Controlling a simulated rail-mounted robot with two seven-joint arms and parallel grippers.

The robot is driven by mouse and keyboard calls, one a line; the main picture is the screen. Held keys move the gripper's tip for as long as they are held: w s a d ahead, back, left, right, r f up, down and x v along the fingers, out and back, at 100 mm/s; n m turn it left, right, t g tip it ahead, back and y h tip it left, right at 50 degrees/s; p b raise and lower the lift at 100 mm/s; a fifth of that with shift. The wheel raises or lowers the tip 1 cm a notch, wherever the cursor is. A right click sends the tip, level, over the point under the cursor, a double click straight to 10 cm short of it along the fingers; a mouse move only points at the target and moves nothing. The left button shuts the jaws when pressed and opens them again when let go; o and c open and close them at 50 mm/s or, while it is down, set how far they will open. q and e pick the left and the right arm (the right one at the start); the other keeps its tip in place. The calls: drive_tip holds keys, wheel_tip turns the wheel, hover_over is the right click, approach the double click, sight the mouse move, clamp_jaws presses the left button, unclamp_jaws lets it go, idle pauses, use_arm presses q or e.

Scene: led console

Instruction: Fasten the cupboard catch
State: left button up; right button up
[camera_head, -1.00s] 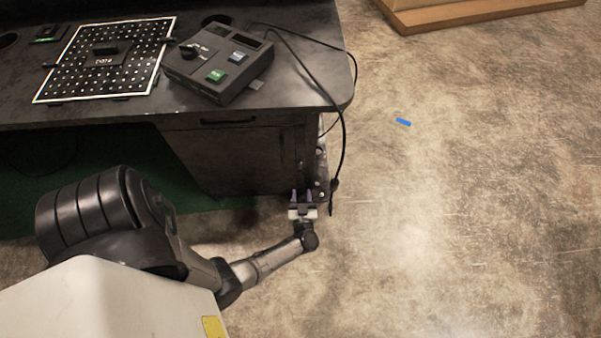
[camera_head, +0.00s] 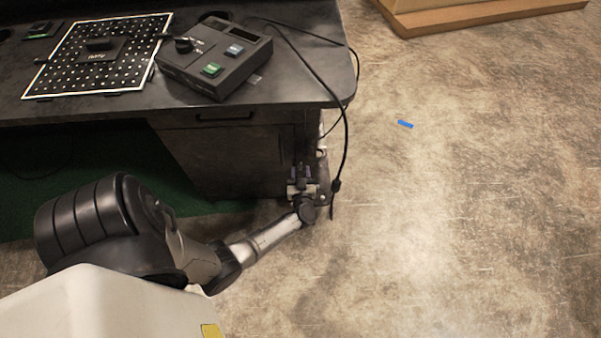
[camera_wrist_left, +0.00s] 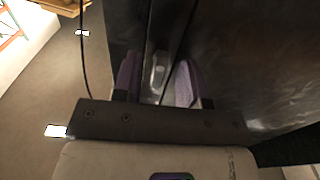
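The dark cupboard (camera_head: 225,160) is under the right end of the black desk. My left gripper (camera_head: 302,174) is close in front of its right corner, pointing toward it. In the left wrist view, the two purple-padded fingers (camera_wrist_left: 158,82) are apart. A small silvery fitting (camera_wrist_left: 157,75), which looks like the catch, shows on a narrow upright strip in the gap between them. I cannot tell whether either finger touches it. In the head view the gripper hides that fitting. My right gripper is in neither view.
The black desk (camera_head: 300,85) carries a console (camera_head: 213,55) and a perforated board (camera_head: 85,70). A black cable (camera_head: 346,150) hangs over the desk's right edge, just right of my left gripper. The floor on the right is mostly clear, with a small blue piece (camera_head: 405,124).

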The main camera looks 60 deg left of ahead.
use_arm(q)
drive_tip(key=shift+c, duration=0.3)
clamp_jaws()
